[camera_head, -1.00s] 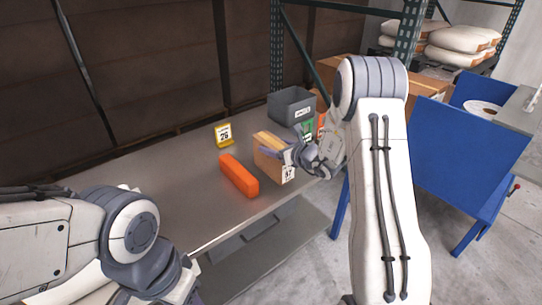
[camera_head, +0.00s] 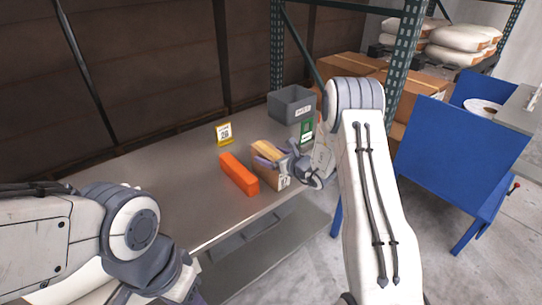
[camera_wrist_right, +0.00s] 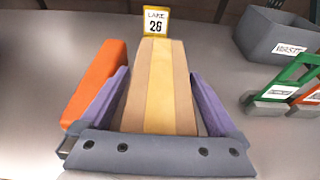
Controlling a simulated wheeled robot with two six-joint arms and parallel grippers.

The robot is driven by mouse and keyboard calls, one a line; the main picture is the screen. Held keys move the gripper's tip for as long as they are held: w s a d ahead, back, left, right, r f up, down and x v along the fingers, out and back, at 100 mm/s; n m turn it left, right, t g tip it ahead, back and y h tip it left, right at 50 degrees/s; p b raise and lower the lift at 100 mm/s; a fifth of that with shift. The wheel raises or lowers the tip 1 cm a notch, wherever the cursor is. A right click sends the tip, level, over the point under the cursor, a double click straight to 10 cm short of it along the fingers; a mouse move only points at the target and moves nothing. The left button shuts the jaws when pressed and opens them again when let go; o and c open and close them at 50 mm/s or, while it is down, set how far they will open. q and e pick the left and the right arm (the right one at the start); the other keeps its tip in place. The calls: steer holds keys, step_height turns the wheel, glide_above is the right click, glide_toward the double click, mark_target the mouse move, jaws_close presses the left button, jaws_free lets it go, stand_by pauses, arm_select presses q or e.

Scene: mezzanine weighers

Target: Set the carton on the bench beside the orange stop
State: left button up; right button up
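The carton (camera_head: 270,176) is a small brown box with a pale tape strip and a white label, standing on the grey bench (camera_head: 180,195). It also shows in the right wrist view (camera_wrist_right: 158,85). The orange stop (camera_head: 238,174), a long bar, lies just left of it, roughly parallel; it shows in the wrist view too (camera_wrist_right: 100,80). My right gripper (camera_head: 268,156) has its purple fingers on either side of the carton, with narrow gaps near the palm, so it looks open around it. The left finger is between carton and stop. My left gripper is outside the picture.
A yellow sign reading 26 (camera_head: 224,132) stands behind the stop. A grey bin (camera_head: 292,104) and a green-framed item (camera_head: 307,130) stand at the bench's far right. A blue panelled stand (camera_head: 460,150) is right of the bench. The bench's left part is clear.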

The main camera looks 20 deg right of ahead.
steer(key=shift+r, duration=0.1)
steer(key=shift+r, duration=0.1)
steer(key=b+v, duration=0.1)
steer(key=v, duration=1.1)
